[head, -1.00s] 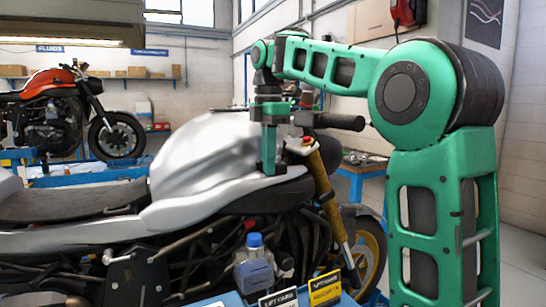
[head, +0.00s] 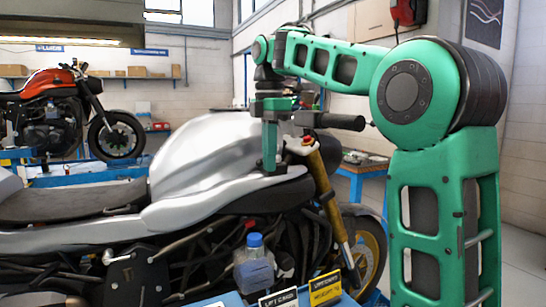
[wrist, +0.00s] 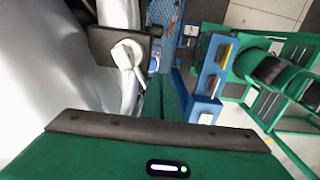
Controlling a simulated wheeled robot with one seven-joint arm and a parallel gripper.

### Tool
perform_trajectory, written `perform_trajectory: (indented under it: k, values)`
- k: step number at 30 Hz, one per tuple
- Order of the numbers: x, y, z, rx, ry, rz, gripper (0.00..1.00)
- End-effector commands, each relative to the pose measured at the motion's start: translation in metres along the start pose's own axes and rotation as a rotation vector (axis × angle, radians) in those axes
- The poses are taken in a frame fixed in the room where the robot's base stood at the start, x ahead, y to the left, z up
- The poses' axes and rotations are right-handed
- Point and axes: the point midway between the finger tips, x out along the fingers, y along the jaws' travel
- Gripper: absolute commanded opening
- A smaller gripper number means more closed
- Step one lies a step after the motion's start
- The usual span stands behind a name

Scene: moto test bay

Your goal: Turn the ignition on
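The silver motorcycle (head: 195,150) stands side-on, with its handlebar grip (head: 340,122) at the right. A small red-and-white part (head: 306,142) sits at the top of the gold fork; I cannot tell if it is the ignition. No key or switch is clearly visible there. My gripper (head: 270,168) points down in front of the tank's front end, left of the fork top. In the wrist view its green fingers (wrist: 166,96) appear side by side without a visible gap, holding nothing. The silver tank (wrist: 50,75) fills the left of that view.
A blue-capped bottle (head: 254,268) and lift-control labels (head: 325,288) stand below the tank. In the wrist view a dark plate with a pale lever (wrist: 122,52) lies left of the fingers. An orange motorcycle (head: 58,105) stands far behind. A blue workbench (head: 362,172) is behind the fork.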

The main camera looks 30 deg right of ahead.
Motion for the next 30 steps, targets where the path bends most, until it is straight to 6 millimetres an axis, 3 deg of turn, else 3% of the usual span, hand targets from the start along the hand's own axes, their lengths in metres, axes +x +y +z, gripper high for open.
perform_trajectory:
  k: [30]
  values:
    - [-0.077, 0.000, 0.001, 0.001, 0.001, 0.000, 0.00]
